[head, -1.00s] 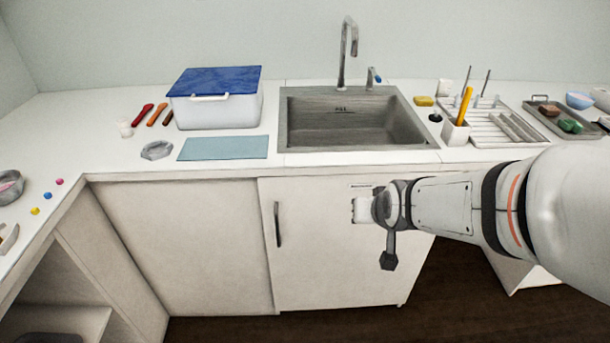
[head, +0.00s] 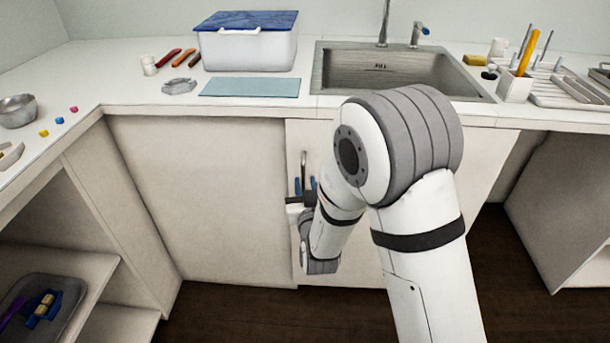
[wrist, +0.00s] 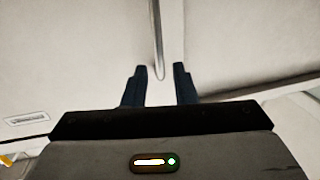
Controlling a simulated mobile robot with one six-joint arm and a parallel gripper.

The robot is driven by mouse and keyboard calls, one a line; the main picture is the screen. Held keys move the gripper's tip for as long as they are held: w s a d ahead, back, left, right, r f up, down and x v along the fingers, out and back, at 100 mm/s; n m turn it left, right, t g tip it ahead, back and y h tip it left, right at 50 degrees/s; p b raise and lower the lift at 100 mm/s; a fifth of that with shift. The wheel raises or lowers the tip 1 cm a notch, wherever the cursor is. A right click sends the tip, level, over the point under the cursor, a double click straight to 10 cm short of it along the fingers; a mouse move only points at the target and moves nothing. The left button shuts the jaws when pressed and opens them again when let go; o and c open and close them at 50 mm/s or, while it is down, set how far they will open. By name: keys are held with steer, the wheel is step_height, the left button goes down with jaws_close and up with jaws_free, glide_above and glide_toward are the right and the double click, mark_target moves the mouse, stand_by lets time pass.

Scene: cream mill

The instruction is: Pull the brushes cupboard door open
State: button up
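The cupboard door (head: 360,150) under the sink is a plain white panel, closed, partly hidden by my arm. Its label is too small to read; a label plate (wrist: 27,118) shows in the wrist view. The door's vertical metal bar handle (head: 304,162) is near its left edge; it also shows in the wrist view (wrist: 157,40). My gripper (head: 305,185) is at the handle's lower part. Its dark fingers (wrist: 160,70) are open, with the bar's end between them in the picture and gaps on both sides. I cannot tell how deep the bar sits between them.
A plain white panel (head: 200,200) is left of the door. Above, the worktop holds a blue-lidded box (head: 248,50), a blue mat (head: 250,87) and the sink (head: 400,80). Open shelves with a tray (head: 70,290) stand at the lower left. The dark floor (head: 235,310) before the door is clear.

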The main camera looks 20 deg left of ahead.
mark_target(304, 173)
steer(key=x, duration=0.5)
steer(key=shift+w+a, duration=0.1)
steer(key=shift+w, duration=0.3)
steer(key=shift+c, duration=0.5)
jaws_close()
